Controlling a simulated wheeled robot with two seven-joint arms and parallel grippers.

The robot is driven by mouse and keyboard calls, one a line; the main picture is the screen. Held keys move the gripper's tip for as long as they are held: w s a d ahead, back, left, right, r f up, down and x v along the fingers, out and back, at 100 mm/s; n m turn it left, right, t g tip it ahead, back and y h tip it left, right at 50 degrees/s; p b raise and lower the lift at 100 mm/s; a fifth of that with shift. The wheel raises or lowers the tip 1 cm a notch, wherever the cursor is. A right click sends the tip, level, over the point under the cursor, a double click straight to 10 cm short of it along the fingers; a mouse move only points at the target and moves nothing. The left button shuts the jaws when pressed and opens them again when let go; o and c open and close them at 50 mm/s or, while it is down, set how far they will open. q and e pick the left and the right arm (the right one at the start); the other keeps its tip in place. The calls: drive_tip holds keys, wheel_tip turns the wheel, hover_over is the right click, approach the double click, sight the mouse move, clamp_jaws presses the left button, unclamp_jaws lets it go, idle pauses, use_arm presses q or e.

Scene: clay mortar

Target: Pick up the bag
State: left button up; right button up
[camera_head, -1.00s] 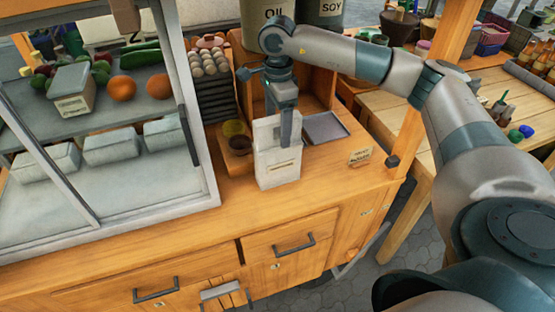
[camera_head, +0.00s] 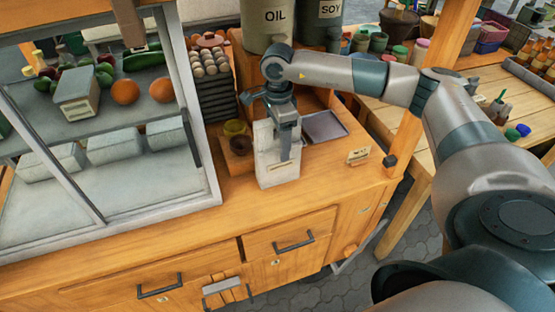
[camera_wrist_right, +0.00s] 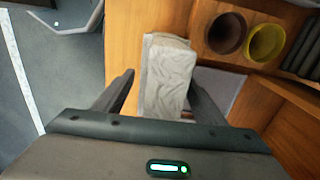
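The bag (camera_head: 279,172) is a pale, off-white upright paper bag with a small label. It stands on the wooden counter near its front edge. My right gripper (camera_head: 285,150) is over the bag's top, pointing down, with one finger in front of its face. In the right wrist view, the bag (camera_wrist_right: 167,72) sits between the two open fingers of my right gripper (camera_wrist_right: 163,92). A gap shows beside the left finger. The right finger is close to the bag, and contact there cannot be told. My left gripper is not in view.
A brown bowl (camera_head: 241,145) and a yellow bowl (camera_head: 234,127) stand left of the bag. A grey tray (camera_head: 324,126) lies to its right, with a small sign (camera_head: 358,155) nearby. A glass display case (camera_head: 205,150) stands left. Oil (camera_head: 267,30) and soy (camera_head: 320,20) containers stand behind.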

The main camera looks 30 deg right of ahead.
sight(278, 134)
drive_tip(key=c, duration=1.5)
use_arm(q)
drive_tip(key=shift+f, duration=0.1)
use_arm(e)
drive_tip(key=shift+o, duration=0.2)
drive_tip(key=shift+r, duration=0.15)
